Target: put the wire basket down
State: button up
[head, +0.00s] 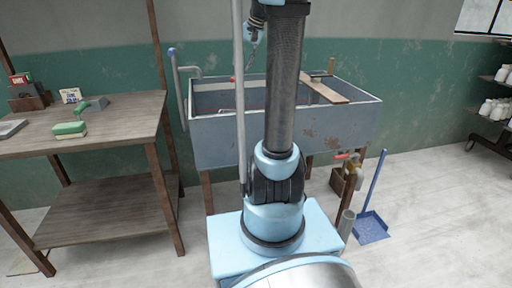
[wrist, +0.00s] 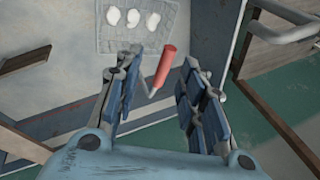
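In the wrist view a grey mesh panel, which looks like the wire basket (wrist: 120,44), lies inside the sink with three white lumps on it. A red handle (wrist: 162,68) with a bent metal end lies near its lower right corner; I cannot tell whether it is joined to the basket. My gripper (wrist: 160,75) is open, its blue-padded fingers apart on either side of the red handle, with gaps visible between handle and pads.
A wooden table (head: 120,125) stands left. A blue dustpan (head: 370,228) lies on the floor at right.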

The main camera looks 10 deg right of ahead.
jog(key=s+a+f+n+h, duration=0.15)
jog(key=s+f, duration=0.35)
jog(key=s, duration=0.6)
jog(key=s+a+f+n, duration=0.1)
jog(key=s+a+f, duration=0.1)
jog(key=s+f, duration=0.6)
jog(key=s+f+n+h, duration=0.1)
jog(key=s+f, duration=0.5)
jog(key=s, duration=0.2)
jog(key=s+d+f+n+g, duration=0.1)
jog(key=s+f, duration=0.5)
jog(key=s, duration=0.3)
jog(key=shift+s+f+h, duration=0.15)
jog(key=shift+h, duration=0.2)
jog(key=shift+w+f, duration=0.2)
jog(key=shift+w, duration=0.2)
